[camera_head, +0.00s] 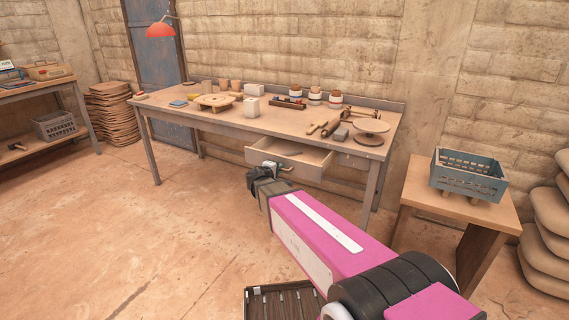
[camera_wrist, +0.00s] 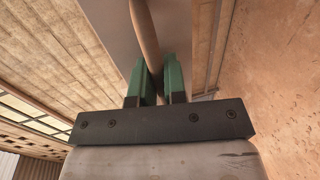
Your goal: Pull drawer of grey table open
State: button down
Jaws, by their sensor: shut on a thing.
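The grey table (camera_head: 222,118) has a wooden top and grey legs and stands against the brick wall. Its drawer (camera_head: 312,161) is pulled out part way under the right half of the top, and its inside shows empty. My gripper (camera_head: 271,166) is at the drawer's front. In the wrist view, the green fingers of my gripper (camera_wrist: 160,80) are shut on a brown rounded bar, the drawer handle (camera_wrist: 146,35). In the head view the handle (camera_head: 286,167) is partly hidden by my gripper.
A small wooden table (camera_head: 416,198) with a blue-grey crate (camera_head: 468,163) stands at the right, beside stacked sacks (camera_head: 550,222). The floor in front of the drawer to the left is clear.

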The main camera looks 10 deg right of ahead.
jog(key=shift+f+v, duration=0.2)
jog(key=shift+v, duration=0.65)
jog(key=shift+f+v, duration=0.15)
jog(key=shift+v, duration=0.7)
jog(key=shift+f+v, duration=0.2)
jog(key=shift+v, duration=0.65)
jog(key=shift+a, duration=0.1)
jog(key=c, duration=1.2)
grip_release()
jog(key=v, duration=1.1)
